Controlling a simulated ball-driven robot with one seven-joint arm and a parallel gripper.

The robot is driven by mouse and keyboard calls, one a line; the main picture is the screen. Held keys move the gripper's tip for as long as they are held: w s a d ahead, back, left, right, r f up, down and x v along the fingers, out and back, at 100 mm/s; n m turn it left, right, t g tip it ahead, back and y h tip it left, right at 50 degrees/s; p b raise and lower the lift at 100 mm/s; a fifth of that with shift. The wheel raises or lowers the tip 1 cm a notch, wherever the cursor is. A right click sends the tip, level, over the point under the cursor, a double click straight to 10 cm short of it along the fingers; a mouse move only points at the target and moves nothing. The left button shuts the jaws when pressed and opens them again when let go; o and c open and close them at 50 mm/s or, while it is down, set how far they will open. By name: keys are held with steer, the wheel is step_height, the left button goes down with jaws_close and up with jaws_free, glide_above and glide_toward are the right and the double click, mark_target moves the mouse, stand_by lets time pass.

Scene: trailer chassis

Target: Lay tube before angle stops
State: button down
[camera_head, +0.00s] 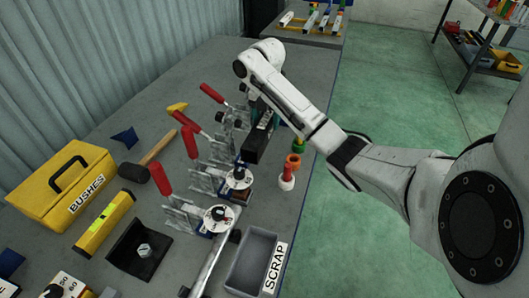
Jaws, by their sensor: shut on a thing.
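My gripper (257,150) points down over the row of clamps on the bench. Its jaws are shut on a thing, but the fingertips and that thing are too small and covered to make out. A grey metal tube (213,263) lies slantwise at the front of the bench, beside the nearest clamp. Its near end runs toward the bottom edge of the picture. Upright metal plates, perhaps the angle stops (183,216), stand at the red-handled clamps. White round dials (218,219) sit beside the plates.
A grey SCRAP bin (252,262) stands right of the tube. Small red and orange pieces (287,178) stand near the bench's right edge. A yellow BUSHES box (64,186), a mallet (150,163), a yellow level (104,223) and a black angle bracket (141,250) occupy the left.

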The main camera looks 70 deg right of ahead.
step_height(320, 180, down, 11)
steer(key=shift+d+f+p, duration=0.1)
steer(key=shift+p, duration=0.2)
steer(key=shift+f, duration=0.1)
stand_by(0.4)
steer(key=shift+c, duration=1.6)
jaws_free()
steer(key=shift+s, duration=0.1)
step_height(320, 180, up, 12)
steer(key=shift+r+p, duration=0.1)
steer(key=shift+p, duration=0.4)
